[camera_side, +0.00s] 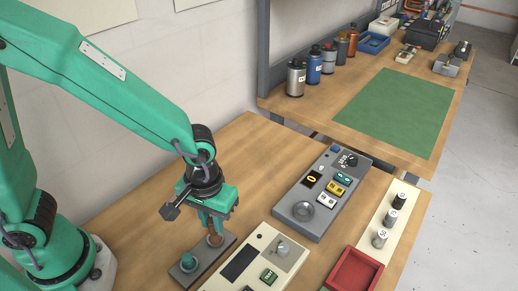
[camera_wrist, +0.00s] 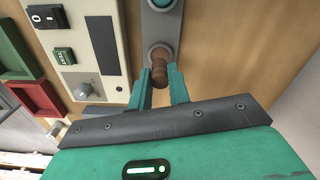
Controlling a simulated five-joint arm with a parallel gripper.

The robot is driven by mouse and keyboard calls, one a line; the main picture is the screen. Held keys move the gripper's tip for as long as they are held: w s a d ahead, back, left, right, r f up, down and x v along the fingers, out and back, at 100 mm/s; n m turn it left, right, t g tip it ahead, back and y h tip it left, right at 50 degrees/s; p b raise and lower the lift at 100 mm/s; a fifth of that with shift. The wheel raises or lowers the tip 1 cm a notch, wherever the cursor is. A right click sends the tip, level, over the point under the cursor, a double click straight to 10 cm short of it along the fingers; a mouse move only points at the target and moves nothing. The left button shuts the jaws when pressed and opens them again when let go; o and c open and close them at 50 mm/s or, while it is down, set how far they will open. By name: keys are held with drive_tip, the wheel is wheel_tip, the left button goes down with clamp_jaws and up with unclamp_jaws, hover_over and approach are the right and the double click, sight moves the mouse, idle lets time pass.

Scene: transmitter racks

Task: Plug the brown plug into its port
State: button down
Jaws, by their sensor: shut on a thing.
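My gripper (camera_side: 213,226) is shut on the brown plug (camera_side: 215,240), low over the far end of a grey strip (camera_side: 209,258). In the wrist view the brown plug (camera_wrist: 159,72) sits between the two teal fingers (camera_wrist: 161,88), with its end at a round fitting (camera_wrist: 160,50) on the strip. I cannot tell whether the plug is seated there or just above it. A teal plug (camera_side: 188,262) stands at the strip's near end. It shows partly at the top of the wrist view (camera_wrist: 163,3). The brown plug's port is not clearly identifiable.
A cream panel (camera_side: 233,284) with a knob, a dark display and a green switch lies right of the strip. A grey control box (camera_side: 318,228) stands behind it. A red tray (camera_side: 354,272) and several labelled cylinders (camera_side: 390,217) are at the right. Bare wood lies behind the gripper.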

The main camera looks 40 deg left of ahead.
sight(213, 230)
drive_tip(key=shift+f, duration=1.85)
drive_tip(key=shift+f, duration=0.1)
drive_tip(key=c, duration=1.3)
unclamp_jaws()
wheel_tip(213, 230, up, 12)
drive_tip(key=shift+r, duration=0.15)
